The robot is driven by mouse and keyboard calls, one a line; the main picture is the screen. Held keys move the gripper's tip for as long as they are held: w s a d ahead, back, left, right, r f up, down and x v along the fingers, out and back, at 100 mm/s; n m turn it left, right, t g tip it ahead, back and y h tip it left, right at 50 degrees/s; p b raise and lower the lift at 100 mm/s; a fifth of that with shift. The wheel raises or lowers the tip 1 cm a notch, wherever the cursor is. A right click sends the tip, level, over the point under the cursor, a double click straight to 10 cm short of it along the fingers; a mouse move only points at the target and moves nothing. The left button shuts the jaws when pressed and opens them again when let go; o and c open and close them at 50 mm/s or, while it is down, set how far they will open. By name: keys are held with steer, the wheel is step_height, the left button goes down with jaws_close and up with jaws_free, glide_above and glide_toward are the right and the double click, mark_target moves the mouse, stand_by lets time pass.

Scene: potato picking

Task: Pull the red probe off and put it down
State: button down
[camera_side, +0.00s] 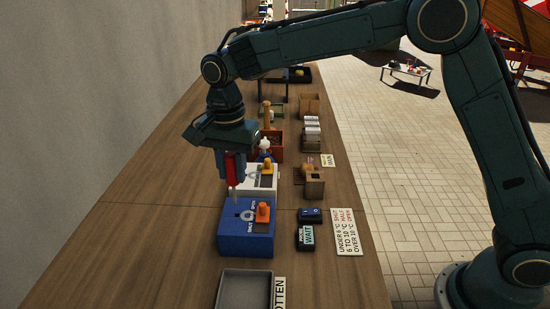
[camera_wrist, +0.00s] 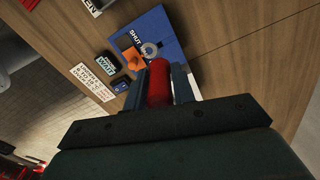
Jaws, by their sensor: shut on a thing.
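The red probe (camera_side: 230,167) is upright between the fingers of my gripper (camera_side: 231,181), which is shut on its red handle. A thin pale tip points down from it, near the far edge of the blue box (camera_side: 244,240). I cannot tell whether the tip touches the box. In the wrist view the red handle (camera_wrist: 159,82) sits between the two fingers of my gripper (camera_wrist: 160,75) and hides its own tip. The blue box (camera_wrist: 155,27) lies beyond it, with a grey ring on its top and an orange lever (camera_side: 263,212) to one side.
A white box (camera_side: 262,178) with an orange lever stands behind the blue box. A grey tray (camera_side: 244,289) lies in front. A black WAIT block (camera_side: 305,237), a small dark block (camera_side: 311,215) and a temperature card (camera_side: 347,231) lie to the right. The wooden table at left is clear.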

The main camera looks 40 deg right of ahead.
mark_target(230, 154)
steer(key=shift+r, duration=0.55)
steer(key=shift+r, duration=0.1)
steer(key=shift+r, duration=1.4)
steer(key=shift+r, duration=0.15)
steer(key=shift+r, duration=1.35)
steer(key=shift+r, duration=0.1)
steer(key=shift+r, duration=1.4)
steer(key=shift+d, duration=0.15)
